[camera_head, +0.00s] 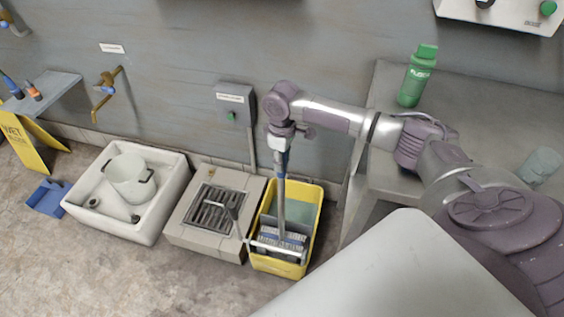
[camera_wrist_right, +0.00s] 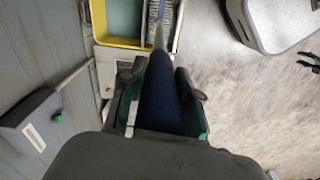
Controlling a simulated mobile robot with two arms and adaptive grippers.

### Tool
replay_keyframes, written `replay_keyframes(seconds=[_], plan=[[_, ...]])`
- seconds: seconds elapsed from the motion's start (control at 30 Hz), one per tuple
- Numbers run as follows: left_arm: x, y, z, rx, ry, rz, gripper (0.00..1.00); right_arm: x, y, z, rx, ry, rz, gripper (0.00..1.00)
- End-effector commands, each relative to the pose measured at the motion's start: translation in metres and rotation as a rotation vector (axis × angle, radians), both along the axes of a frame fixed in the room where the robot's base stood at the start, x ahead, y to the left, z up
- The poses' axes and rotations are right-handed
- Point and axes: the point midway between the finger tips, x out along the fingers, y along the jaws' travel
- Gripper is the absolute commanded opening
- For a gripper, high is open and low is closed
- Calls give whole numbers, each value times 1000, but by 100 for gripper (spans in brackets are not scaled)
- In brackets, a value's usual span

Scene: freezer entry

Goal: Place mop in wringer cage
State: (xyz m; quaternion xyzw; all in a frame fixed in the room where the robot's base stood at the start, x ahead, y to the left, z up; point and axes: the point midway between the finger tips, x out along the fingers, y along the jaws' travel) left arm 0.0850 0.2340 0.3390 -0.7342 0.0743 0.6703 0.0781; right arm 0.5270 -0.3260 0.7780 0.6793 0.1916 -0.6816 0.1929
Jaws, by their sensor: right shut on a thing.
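My right gripper (camera_head: 281,131) is above the yellow mop bucket, shut on the mop's handle. The mop (camera_head: 281,195) stands nearly upright, its grey pole running down to the front part of the bucket. In the right wrist view the gripper (camera_wrist_right: 162,85) closes around the dark blue grip (camera_wrist_right: 160,105) of the mop. The yellow bucket (camera_head: 315,215) stands on the floor with greenish water in its back part. The wringer cage (camera_head: 268,247) is at its front, with grey-white strands at the pole's foot. I cannot tell whether the mop head is fully inside the cage. The left gripper is not in view.
A floor drain grate (camera_head: 213,209) on a raised slab is left of the bucket. A white basin (camera_head: 172,213) holds a white pail (camera_head: 130,180). A grey bench (camera_head: 460,90) with a green bottle (camera_head: 418,76) is at right. A wall box (camera_head: 236,103) is behind.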

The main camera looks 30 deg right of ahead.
Motion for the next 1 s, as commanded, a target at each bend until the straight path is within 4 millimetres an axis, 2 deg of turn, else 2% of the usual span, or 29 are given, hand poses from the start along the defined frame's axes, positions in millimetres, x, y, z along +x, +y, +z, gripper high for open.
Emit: replay_keyframes(seconds=[0.13,0.5,0.53,0.63,0.67,1.0], plan=[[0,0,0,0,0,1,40,1,0,-11,2,-3,0,0],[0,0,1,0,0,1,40,1,1,-14,2,-3,1,0],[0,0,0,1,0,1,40,0,1,-15,2,-1,1,37],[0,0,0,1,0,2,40,0,0,-15,1,-1,1,54],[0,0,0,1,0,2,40,0,0,-15,1,-1,1,57],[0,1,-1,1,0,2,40,0,0,-12,0,-2,1,57]])
